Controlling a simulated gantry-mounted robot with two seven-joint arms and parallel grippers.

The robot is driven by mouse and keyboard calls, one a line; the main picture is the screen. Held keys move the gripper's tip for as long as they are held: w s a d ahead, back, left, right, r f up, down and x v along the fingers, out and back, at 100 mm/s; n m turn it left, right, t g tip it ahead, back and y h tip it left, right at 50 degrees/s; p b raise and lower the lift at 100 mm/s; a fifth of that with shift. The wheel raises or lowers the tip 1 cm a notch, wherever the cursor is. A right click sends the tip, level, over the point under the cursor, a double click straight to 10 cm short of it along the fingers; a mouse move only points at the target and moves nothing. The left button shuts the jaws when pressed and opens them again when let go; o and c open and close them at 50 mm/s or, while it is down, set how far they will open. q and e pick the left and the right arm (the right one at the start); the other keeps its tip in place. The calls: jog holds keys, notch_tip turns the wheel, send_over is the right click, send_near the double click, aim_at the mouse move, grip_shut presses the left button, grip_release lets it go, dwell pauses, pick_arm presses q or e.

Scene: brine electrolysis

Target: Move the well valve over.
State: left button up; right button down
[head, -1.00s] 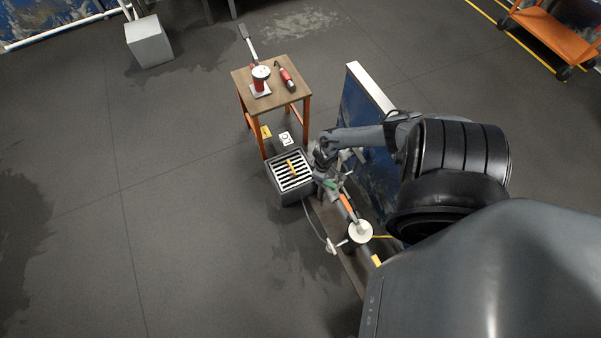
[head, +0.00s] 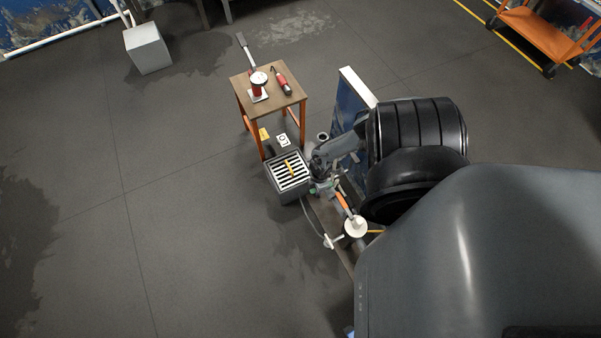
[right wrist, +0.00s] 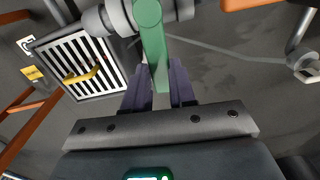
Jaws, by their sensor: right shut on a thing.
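A valve's green lever (right wrist: 155,45) shows at the top middle of the right wrist view, over a grey pipe (right wrist: 112,17). My right gripper (right wrist: 160,88) is shut on the lever's free end, with one dark finger on each side. In the head view my right gripper (head: 318,178) is at the pipework beside the grated box, and the arm hides much of the valve there. An orange handle (head: 342,200) and a white round part (head: 356,227) lie farther along the same pipe. My left gripper is not in view.
The grated black box (head: 281,192) with a yellow bar on it stands just left of the pipework. A wooden table (head: 277,101) with red tools is behind it. A blue panel (head: 349,105) stands to the right. The floor at left is clear.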

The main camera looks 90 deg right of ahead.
jog(key=shift+s+a+n, duration=0.15)
jog(key=shift+a+n, duration=0.05)
jog(key=shift+n, duration=0.2)
jog(key=c, duration=0.9)
grip_release()
notch_tip(320, 180, up, 11)
jog(key=p, duration=0.7)
jog(key=shift+f, duration=0.15)
